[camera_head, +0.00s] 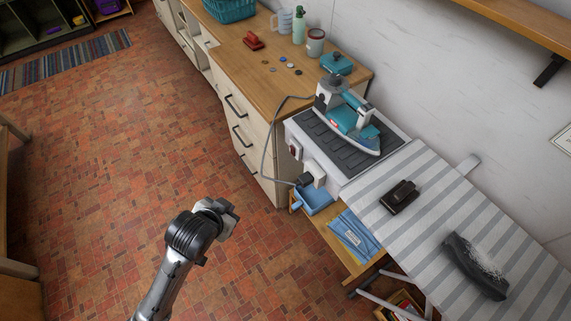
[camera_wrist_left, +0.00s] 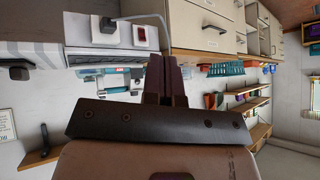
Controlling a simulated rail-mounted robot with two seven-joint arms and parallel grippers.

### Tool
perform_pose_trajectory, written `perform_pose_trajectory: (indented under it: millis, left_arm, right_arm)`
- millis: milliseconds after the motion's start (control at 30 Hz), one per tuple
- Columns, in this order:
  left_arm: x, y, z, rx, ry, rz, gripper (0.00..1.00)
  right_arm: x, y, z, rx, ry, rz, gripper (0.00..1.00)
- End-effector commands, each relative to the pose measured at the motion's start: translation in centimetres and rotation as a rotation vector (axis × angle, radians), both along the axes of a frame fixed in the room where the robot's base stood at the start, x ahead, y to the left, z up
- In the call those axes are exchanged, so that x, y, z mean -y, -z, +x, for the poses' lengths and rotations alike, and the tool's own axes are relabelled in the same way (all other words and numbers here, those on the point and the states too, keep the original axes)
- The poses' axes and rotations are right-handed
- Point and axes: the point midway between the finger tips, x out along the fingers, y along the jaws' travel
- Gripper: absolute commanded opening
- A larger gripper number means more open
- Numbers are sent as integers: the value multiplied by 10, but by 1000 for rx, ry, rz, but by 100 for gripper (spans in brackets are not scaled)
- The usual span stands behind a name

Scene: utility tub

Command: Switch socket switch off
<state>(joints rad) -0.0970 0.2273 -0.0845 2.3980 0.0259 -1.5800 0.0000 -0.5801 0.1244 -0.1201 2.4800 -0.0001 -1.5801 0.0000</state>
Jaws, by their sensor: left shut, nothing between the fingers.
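The socket switch (camera_head: 295,150) is a small red rocker on the side of the white ironing unit (camera_head: 329,168). In the left wrist view the switch (camera_wrist_left: 141,33) shows red on a white plate beside the socket with its black plug (camera_wrist_left: 106,25). I cannot tell which way the rocker is tilted. My left gripper (camera_head: 228,210) is over the brick floor, left of and apart from the unit. In the left wrist view its fingers (camera_wrist_left: 164,63) are closed together and empty, with the switch beyond them. My right gripper is not in view.
A grey cord (camera_head: 264,150) loops out from the unit's side to the plug. A teal iron (camera_head: 349,118) rests on top. The drawer cabinet (camera_head: 240,105) stands behind, and the striped ironing board (camera_head: 440,205) is at right. The floor between my gripper and the unit is clear.

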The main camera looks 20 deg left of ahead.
Motion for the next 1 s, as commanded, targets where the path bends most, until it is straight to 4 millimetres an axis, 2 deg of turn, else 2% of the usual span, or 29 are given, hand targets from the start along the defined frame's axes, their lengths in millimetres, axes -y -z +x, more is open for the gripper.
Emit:
perform_pose_trajectory:
  millis: [33,367,667,900,1000]
  left_arm:
    - [-3,24,8,8,1,1,0]
    - [-13,95,54,28,37,-43,0]
    - [-17,159,101,49,104,-169,0]
    - [-17,210,145,70,161,-434,0]
    - [-17,217,160,74,164,-627,0]
  right_arm:
    - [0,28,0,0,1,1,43]
    - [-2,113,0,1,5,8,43]
    - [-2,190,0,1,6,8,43]
    - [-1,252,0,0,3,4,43]
    - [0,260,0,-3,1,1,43]
